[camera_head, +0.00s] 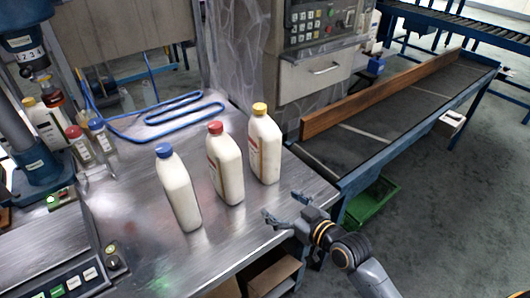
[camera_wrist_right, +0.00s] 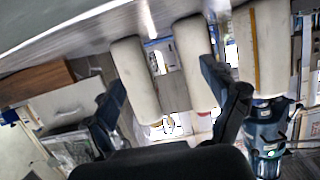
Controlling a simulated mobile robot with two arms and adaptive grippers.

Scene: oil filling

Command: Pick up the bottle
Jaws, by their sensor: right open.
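Three white bottles stand upright on the metal table: a blue-capped bottle (camera_head: 180,190), a red-capped bottle (camera_head: 225,165) and a yellow-capped bottle (camera_head: 264,146). My right gripper (camera_head: 281,205) is open and empty at the table's right edge, in front of the yellow-capped bottle and apart from it. In the right wrist view, which is turned upside down, white bottles (camera_wrist_right: 135,78) show beyond the open fingers (camera_wrist_right: 160,78). Their caps are hard to tell apart there. My left gripper is out of view.
More bottles (camera_head: 80,145) stand at the left beside a blue machine (camera_head: 35,165). A blue bent tube rack (camera_head: 180,108) lies behind the bottles. A conveyor with a wooden side board (camera_head: 385,95) and a green crate (camera_head: 371,201) are at the right.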

